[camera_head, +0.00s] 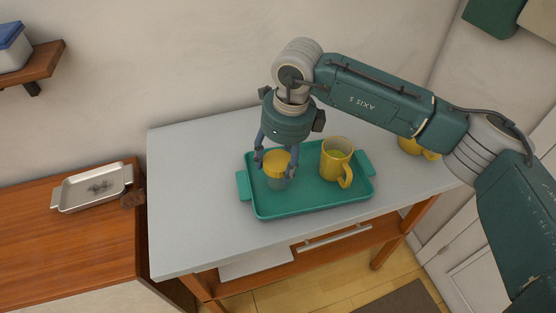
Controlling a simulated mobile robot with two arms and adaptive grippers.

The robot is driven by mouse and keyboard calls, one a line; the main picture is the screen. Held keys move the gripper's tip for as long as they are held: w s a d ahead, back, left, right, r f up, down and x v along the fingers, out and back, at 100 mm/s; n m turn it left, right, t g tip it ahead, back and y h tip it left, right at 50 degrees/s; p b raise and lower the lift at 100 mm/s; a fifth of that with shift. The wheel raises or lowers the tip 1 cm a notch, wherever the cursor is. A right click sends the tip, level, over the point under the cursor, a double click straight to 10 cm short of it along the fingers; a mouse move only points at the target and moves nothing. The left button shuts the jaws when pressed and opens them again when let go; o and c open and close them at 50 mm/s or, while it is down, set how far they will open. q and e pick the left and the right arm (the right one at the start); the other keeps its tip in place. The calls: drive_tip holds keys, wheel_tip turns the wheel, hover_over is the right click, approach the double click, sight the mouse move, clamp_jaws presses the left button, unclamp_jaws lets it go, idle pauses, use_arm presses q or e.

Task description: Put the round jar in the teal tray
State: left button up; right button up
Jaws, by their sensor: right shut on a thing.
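The teal tray (318,200) lies on the grey tabletop. The round jar (277,176) has a yellow lid and a see-through greenish body. It is upright at the left part of the tray, inside the rim as seen from above. My right gripper (277,160) points down over the jar and is shut on it, with a finger on either side of the lid. I cannot tell whether the jar's base touches the tray floor. My left gripper is not in view.
A yellow mug (336,161) stands in the tray, right of the jar. Another yellow mug (410,145) is partly hidden behind my right arm. A metal tray (92,188) lies on the wooden counter at left. The grey tabletop (190,200) left of the teal tray is clear.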

drive_tip(key=shift+f+b, duration=0.25)
drive_tip(key=shift+b, duration=0.05)
idle(0.5)
drive_tip(key=o, duration=1.4)
drive_tip(key=r, duration=0.4)
drive_tip(key=d+r, duration=0.1)
drive_tip(key=r, duration=0.3)
drive_tip(key=s+r, duration=0.1)
drive_tip(key=r, duration=0.3)
drive_tip(key=shift+d, duration=0.25)
clamp_jaws()
drive_tip(key=shift+f, duration=0.1)
